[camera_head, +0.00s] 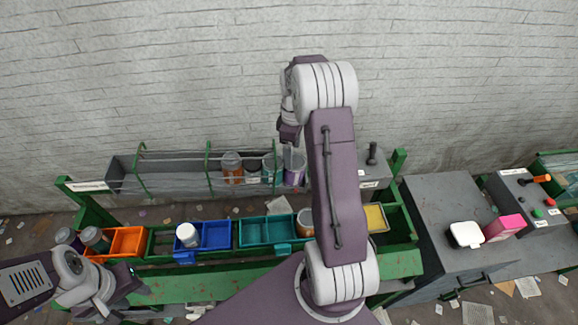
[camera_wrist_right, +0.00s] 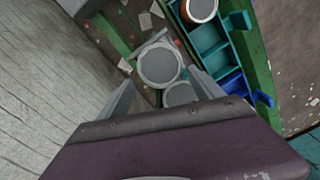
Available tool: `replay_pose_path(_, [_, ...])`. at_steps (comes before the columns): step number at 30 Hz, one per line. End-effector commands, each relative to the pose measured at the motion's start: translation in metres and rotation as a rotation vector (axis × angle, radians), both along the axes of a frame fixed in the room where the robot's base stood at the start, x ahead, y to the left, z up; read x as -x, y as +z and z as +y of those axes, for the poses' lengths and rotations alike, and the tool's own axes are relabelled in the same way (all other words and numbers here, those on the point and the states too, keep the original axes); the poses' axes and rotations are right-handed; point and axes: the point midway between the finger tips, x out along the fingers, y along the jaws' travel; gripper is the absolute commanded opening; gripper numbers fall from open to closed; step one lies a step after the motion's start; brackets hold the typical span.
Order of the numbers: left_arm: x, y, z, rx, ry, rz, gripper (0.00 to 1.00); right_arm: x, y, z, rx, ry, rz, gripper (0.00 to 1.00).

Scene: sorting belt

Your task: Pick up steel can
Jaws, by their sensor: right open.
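In the right wrist view, two round grey tops with pale rims, like metal can lids, show between and just beyond my right gripper's fingers: a nearer can (camera_wrist_right: 180,95) and a larger-looking can (camera_wrist_right: 158,65). I cannot tell which is the steel can. My right gripper (camera_wrist_right: 165,92) is open, with nothing seen clamped. In the head view it (camera_head: 291,157) hangs over the grey belt trough (camera_head: 190,182), at a purple-sided can (camera_head: 297,174) partly hidden by my arm. My left gripper (camera_head: 115,293) is at the lower left, away from the belt; its jaw state is unclear.
An orange-brown jar (camera_head: 232,168) and other containers stand left of the purple-sided can. Green rails arch over the trough. Orange (camera_head: 128,241), blue (camera_head: 216,234), teal (camera_head: 267,230) and yellow (camera_head: 375,217) bins line the front. A grey cabinet (camera_head: 436,205) stands right.

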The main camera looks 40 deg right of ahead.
Motion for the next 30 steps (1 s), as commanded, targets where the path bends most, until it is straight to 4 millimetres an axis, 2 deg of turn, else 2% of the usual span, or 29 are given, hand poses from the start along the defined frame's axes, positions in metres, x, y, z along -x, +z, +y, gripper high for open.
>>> replay_pose_path(4, [0.000, 0.002, 0.000, 0.000, 0.000, 0.000, 0.36, 0.001, -0.004, 0.000, -0.002, 0.000, 0.003, 0.76])
replay_pose_path(10, [0.000, 0.010, 0.000, 0.000, 0.000, 0.000, 0.36, 0.002, -0.033, 0.001, -0.002, 0.000, 0.004, 0.76])
replay_pose_path(16, [0.000, 0.014, 0.000, 0.000, 0.000, 0.001, 0.36, 0.003, -0.042, 0.001, -0.001, 0.000, 0.002, 0.76])
replay_pose_path(20, [0.000, 0.027, 0.000, 0.000, 0.000, 0.000, 0.36, 0.007, -0.064, 0.000, -0.003, -0.001, 0.006, 0.76])
replay_pose_path(24, [0.000, 0.030, 0.000, 0.000, 0.000, 0.000, 0.36, 0.007, -0.086, 0.000, -0.001, 0.000, 0.002, 0.76])
replay_pose_path(30, [0.000, 0.029, 0.000, 0.000, 0.000, 0.000, 0.36, 0.007, -0.091, 0.000, 0.000, 0.000, 0.000, 0.76])
